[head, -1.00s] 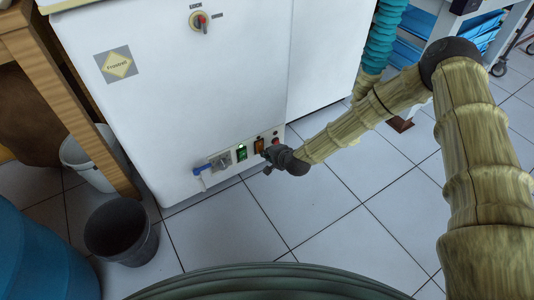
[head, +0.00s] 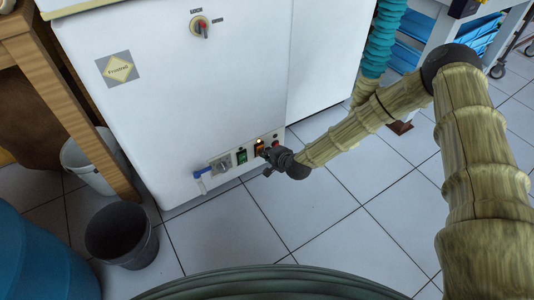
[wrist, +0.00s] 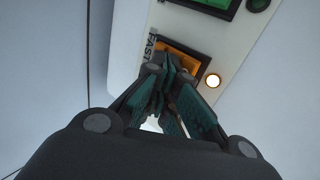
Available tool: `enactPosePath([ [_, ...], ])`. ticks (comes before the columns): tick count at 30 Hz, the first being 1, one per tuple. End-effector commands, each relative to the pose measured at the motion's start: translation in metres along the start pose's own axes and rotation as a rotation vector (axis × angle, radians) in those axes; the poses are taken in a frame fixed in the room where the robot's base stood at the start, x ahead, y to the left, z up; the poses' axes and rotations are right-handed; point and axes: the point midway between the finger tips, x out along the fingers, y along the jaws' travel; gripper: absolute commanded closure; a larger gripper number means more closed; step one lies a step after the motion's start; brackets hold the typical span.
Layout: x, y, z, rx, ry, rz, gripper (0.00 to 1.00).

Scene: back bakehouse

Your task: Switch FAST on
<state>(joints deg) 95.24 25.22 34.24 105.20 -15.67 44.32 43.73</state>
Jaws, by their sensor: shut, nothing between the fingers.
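The FAST switch (wrist: 184,64) is an orange rocker in a dark frame with the word FAST beside it. In the wrist view a small round lamp (wrist: 213,80) next to it glows pale yellow-white. My gripper (wrist: 168,62) is shut and empty, its fingertips over the lower part of the rocker, hiding some of it. Whether they touch it I cannot tell. In the head view the orange switch (head: 259,147) shows low on the white cabinet, with my gripper (head: 267,155) just in front of it.
A green switch (head: 241,156) sits left of the orange one; its lamp (wrist: 258,4) looks dark. Further left are a grey outlet fitting and a blue-handled valve (head: 202,172). A red button (head: 276,143) is at the right. A dark bucket (head: 120,233) stands on the floor, left.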

Motion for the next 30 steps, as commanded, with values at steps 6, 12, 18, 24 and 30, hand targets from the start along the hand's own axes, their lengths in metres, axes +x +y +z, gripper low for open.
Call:
enactPosePath([
  [6,-0.001,-0.001,0.000,0.000,0.000,0.000,1.00],
  [12,-0.002,0.001,0.000,0.000,-0.001,0.001,1.00],
  [18,-0.011,0.011,0.001,-0.002,-0.006,0.002,1.00],
  [24,-0.041,0.021,0.002,-0.004,-0.010,0.002,1.00],
  [30,-0.076,0.032,0.001,-0.004,-0.009,0.002,1.00],
])
